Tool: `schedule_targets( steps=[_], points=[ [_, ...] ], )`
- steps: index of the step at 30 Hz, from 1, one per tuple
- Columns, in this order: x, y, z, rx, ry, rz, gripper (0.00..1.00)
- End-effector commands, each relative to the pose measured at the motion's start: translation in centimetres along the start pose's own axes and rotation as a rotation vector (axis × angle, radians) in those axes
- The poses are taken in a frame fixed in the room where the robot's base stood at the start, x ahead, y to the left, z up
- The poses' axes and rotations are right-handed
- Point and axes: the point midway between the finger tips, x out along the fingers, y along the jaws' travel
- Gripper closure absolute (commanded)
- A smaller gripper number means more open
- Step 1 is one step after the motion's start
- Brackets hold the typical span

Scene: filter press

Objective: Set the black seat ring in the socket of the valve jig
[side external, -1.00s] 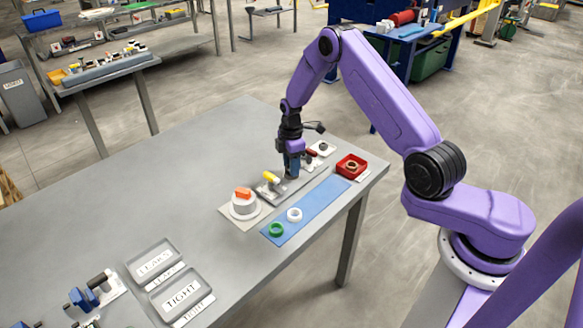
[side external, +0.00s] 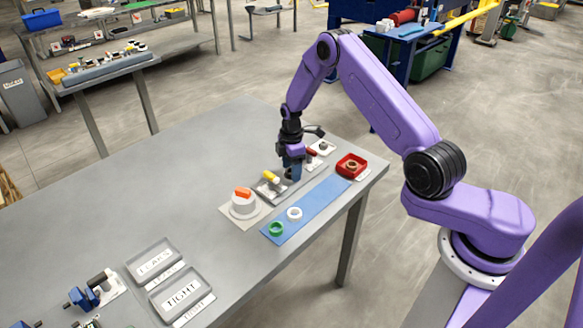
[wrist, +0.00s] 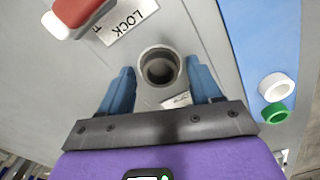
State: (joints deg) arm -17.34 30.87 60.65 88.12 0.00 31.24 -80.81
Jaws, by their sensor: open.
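My gripper (wrist: 161,93) is open, with its two blue fingers apart on either side of a round grey socket (wrist: 144,63) in the wrist view. The fingers do not close on anything. The socket's inside is dark, and a dark round edge (wrist: 160,72) shows in it; I cannot tell for sure whether this is the black seat ring. No black ring lies on the blue mat (side external: 318,203). In the side external view my gripper (side external: 292,177) is low over the valve jig (side external: 273,188) and hides the socket.
A white ring (side external: 294,214) and a green ring (side external: 276,229) lie on the mat. A red tray (side external: 340,166) holds a brass-coloured ring. A red handle (wrist: 78,14) is near the fingers. Trays marked LEAKS (side external: 137,270) and TIGHT (side external: 163,305) stand at the front left.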

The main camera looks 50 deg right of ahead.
Motion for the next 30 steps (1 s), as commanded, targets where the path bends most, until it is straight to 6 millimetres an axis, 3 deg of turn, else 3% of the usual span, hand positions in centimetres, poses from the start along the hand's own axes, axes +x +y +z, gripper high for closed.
schedule_targets(
  steps=[5,18,24,30],
  points=[
    [-2.0,0.1,0.0,0.0,0.001,0.004,0.36],
    [-10.1,0.1,0.0,0.0,0.001,0.004,0.36],
    [-11.8,0.0,0.0,-0.001,0.0,0.001,0.36],
    [-12.2,-0.1,-0.1,-0.001,0.0,0.0,0.36]
  ],
)
